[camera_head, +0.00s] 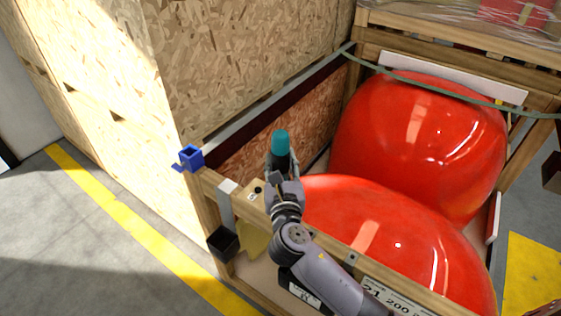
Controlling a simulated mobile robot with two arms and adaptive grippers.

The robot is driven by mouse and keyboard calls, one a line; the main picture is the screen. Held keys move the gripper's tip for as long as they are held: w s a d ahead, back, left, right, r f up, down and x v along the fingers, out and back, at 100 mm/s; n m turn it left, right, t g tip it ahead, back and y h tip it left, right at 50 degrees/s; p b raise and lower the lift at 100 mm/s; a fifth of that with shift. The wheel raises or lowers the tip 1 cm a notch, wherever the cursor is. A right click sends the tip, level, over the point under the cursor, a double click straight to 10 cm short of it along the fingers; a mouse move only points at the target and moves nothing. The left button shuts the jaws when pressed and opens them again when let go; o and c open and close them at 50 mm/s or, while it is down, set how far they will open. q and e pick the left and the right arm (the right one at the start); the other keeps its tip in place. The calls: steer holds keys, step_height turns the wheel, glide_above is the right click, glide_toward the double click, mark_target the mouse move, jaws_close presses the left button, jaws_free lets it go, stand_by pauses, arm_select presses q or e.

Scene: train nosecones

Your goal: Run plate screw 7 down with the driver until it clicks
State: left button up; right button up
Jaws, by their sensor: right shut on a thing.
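My right gripper (282,172) reaches in from the lower right and is shut on the driver (280,143), which has a teal top and a dark body. The driver stands roughly upright, above the crate's wooden front rail near its left corner. Its lower end is hidden behind my gripper. A pale plate with a dark spot (257,191) lies on the rail just left of my wrist. I cannot make out plate screw 7 or whether the driver touches any screw. My left gripper is not in view.
Two glossy red nosecones (420,140) fill the wooden crate, close to my right arm. A blue open holder (190,157) and a black open box (223,243) sit at the crate's left corner. A tall chipboard box (250,70) stands behind. Floor at left is clear.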

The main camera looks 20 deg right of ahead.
mark_target(281, 152)
steer(key=shift+f, duration=0.65)
stand_by(0.7)
steer(key=shift+r, duration=0.1)
step_height(281, 152, up, 6)
steer(key=p, duration=0.6)
stand_by(0.4)
